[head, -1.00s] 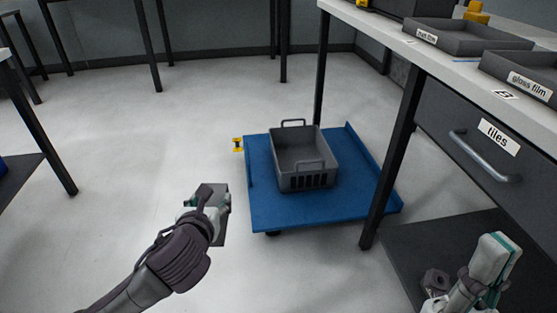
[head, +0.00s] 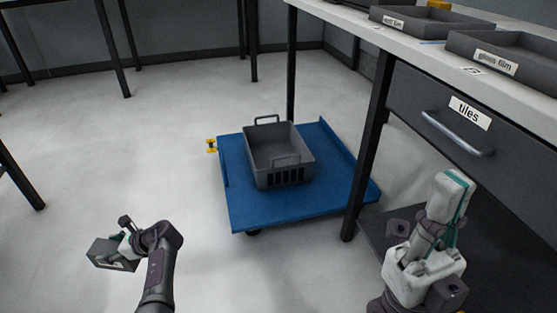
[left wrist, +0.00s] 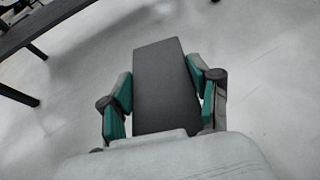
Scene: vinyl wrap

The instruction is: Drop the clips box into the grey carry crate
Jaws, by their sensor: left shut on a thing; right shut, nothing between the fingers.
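The grey carry crate (head: 284,178) stands upright on a blue flat cart, its handles raised and its inside looking empty. My left gripper (head: 130,244) is shut on a dark grey box (head: 109,256), which I take for the clips box. It holds the box above the floor, to the left of the cart and apart from it. In the left wrist view the box (left wrist: 163,85) sits between the two green-padded fingers. No label on it can be read. My right arm is at the lower right, beside the bench; its fingertips are not clear in the head view.
The blue cart (head: 300,207) stands by the bench leg (head: 367,150). The bench holds grey trays labelled gloss film (head: 500,62) and another film, above a tiles drawer (head: 455,125). Floor left of the cart is clear.

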